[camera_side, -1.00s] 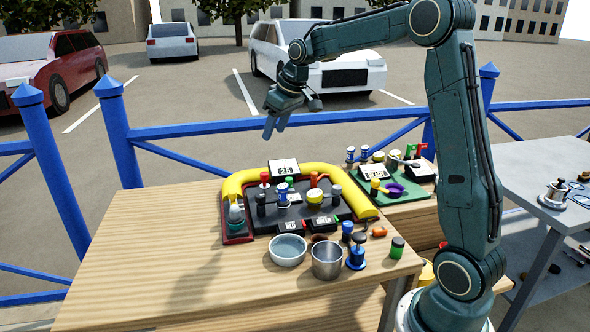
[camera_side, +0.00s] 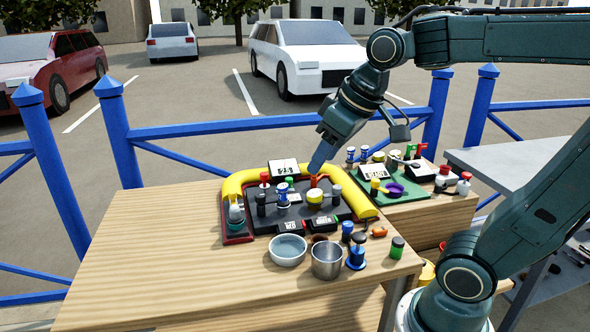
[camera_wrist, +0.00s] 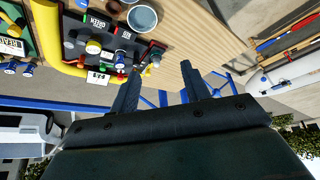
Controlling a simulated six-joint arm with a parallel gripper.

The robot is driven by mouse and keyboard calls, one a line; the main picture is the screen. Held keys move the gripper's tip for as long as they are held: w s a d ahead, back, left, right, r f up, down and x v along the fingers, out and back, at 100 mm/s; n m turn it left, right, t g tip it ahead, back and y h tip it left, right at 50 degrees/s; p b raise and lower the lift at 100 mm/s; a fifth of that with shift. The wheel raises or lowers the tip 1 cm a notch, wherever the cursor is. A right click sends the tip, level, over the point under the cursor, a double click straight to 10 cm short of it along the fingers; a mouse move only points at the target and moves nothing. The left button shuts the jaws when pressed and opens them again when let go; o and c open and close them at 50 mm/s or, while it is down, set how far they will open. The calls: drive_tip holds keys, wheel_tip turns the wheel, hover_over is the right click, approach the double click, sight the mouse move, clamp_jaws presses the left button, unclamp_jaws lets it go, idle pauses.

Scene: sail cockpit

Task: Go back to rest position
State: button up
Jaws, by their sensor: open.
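My gripper (camera_side: 318,165) hangs above the back right part of the dark tray, pointing down and to the left in the side view. In the wrist view, its two fingers (camera_wrist: 160,95) are apart with nothing between them. The dark tray (camera_side: 325,213) with a yellow padded rim (camera_side: 357,200) stands on the wooden table and holds several small knobbed pieces and labels. In the side view the fingertips overlap the tray's back edge; I cannot tell the exact height above it.
A grey bowl (camera_side: 288,250), a metal cup (camera_side: 326,262) and several small bottles stand at the table's front right. A green board (camera_side: 398,194) with small items lies behind right. Blue railings (camera_side: 230,126) run behind. The table's left part (camera_side: 140,250) is clear.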

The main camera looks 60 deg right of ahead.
drive_tip(key=s+a+f, duration=0.2)
drive_tip(key=s+f, duration=0.1)
drive_tip(key=s, duration=0.5)
drive_tip(key=shift+s+f, duration=0.3)
drive_tip(key=shift+f, duration=0.1)
